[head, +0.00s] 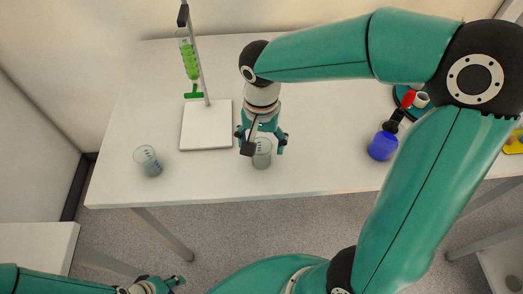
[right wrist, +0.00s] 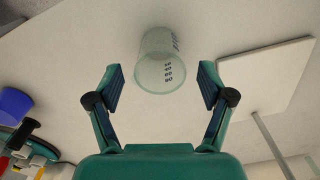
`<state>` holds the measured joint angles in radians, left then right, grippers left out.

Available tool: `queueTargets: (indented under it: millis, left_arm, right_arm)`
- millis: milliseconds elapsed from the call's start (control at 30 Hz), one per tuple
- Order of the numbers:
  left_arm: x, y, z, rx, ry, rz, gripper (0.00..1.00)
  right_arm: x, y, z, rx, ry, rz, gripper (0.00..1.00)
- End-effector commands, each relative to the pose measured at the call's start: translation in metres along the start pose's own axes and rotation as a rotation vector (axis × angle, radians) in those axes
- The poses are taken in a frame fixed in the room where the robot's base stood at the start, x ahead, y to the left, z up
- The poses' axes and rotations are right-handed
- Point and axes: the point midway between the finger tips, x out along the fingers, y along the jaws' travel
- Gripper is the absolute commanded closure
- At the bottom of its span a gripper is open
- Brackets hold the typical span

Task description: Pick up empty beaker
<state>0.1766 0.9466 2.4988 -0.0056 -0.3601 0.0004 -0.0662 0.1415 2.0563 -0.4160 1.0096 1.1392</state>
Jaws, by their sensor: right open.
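A clear beaker (head: 262,158) with dark markings stands on the white table below my right gripper (head: 263,148); it looks empty. In the right wrist view the beaker (right wrist: 160,62) is centred between the two fingers of my right gripper (right wrist: 160,82), at and just past the fingertips. The fingers are spread, with a gap on each side and no contact visible.
A stand with a white base (head: 206,132) holds a tube of green liquid (head: 189,62) left of the right gripper. The table front between the beakers is clear.

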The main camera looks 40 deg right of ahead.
Motion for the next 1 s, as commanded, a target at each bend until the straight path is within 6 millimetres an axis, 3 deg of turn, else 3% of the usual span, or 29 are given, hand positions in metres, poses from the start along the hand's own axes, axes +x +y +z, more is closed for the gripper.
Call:
queueTargets:
  millis: [133,400,767,1000]
  left_arm:
    - [-0.001,0.0,0.0,0.0,0.0,0.0,0.6]
    - [-0.001,0.0,0.0,0.0,0.0,0.0,0.6]
    - [-0.001,0.0,0.0,0.0,0.0,0.0,0.6]
    - [-0.001,0.0,0.0,0.0,0.0,0.0,0.6]
  right_arm:
    - [0.017,0.0,0.0,0.0,-0.001,0.002,0.2]
    - [0.019,-0.001,0.0,-0.001,0.001,-0.001,0.2]
    - [0.019,-0.001,0.0,-0.002,0.0,-0.001,0.8]
    - [0.019,-0.001,0.0,-0.002,0.0,-0.001,0.82]
